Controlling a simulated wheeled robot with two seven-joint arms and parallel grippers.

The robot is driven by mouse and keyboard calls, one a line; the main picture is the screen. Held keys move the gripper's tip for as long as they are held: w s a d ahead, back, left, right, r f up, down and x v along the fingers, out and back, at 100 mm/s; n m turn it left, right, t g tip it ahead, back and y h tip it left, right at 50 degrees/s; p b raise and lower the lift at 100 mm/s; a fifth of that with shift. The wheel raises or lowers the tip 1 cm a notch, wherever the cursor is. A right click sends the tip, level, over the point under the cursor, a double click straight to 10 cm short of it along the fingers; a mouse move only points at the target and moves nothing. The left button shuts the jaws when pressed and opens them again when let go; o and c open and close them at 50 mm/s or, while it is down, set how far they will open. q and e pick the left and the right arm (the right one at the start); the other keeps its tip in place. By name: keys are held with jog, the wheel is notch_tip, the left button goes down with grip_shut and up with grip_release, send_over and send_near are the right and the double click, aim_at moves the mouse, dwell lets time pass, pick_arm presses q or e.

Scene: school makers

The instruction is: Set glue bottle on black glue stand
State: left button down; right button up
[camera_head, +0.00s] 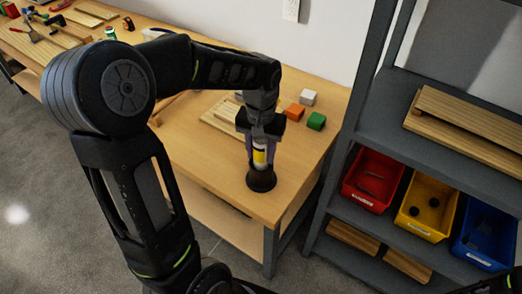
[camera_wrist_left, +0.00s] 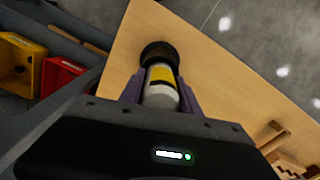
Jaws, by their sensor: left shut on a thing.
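My left gripper (camera_head: 259,150) points down over the near right corner of the wooden table. It is shut on the glue bottle (camera_head: 260,157), which is white with a yellow band. The bottle is upright between the purple fingers, and it also shows in the left wrist view (camera_wrist_left: 161,86). The black glue stand (camera_head: 261,181) is directly under the bottle, near the table edge. The bottle's lower end meets or enters the stand; I cannot tell whether it is fully seated. My right gripper is not in view.
A grey shelf (camera_head: 460,140) with red (camera_head: 373,180), yellow (camera_head: 427,205) and blue (camera_head: 485,237) bins stands close at the right.

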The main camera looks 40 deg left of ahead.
pick_arm(q)
jog(key=shift+f+b, duration=0.45)
jog(key=shift+f, duration=0.2)
jog(key=c, duration=1.1)
grip_release()
jog(key=shift+c, duration=0.2)
jog(key=shift+r, duration=0.1)
notch_tip(320, 180, up, 11)
jog(key=p, duration=0.8)
jog(key=shift+p, duration=0.3)
